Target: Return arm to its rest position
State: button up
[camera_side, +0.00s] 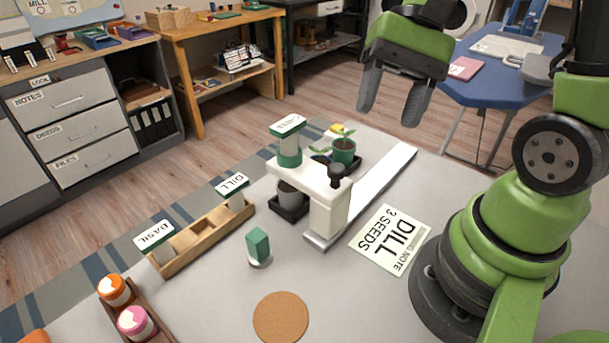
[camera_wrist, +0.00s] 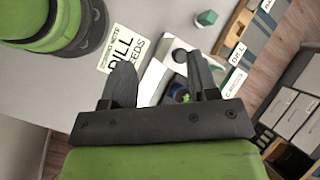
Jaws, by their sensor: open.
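My gripper (camera_side: 395,98) is raised high above the far end of the grey table, its two grey fingers spread apart with nothing between them. It also shows open in the wrist view (camera_wrist: 163,88), over the white stand. In the side view, the white stand (camera_side: 325,200) on a metal rail carries a green-and-white labelled container (camera_side: 288,145). A dark pot (camera_side: 290,198) sits in a black tray under it. My gripper is apart from all of these.
A wooden rack (camera_side: 205,238) with DILL and BASIL labels, a green block (camera_side: 258,245), a cork disc (camera_side: 281,317) and two lidded jars (camera_side: 134,322) stand on the table. A potted seedling (camera_side: 343,151) is behind the stand. A "DILL 3 SEEDS" note (camera_side: 390,240) lies by my base.

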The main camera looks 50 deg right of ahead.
jog(key=s+a+r+n+t+h, duration=0.2)
jog(key=s+r+n+t+h, duration=0.2)
jog(key=r+t, duration=0.4)
jog(key=shift+s+a+n+h, duration=0.15)
jog(key=shift+a+n+h, duration=0.2)
jog(key=shift+n, duration=0.45)
dwell(0.7)
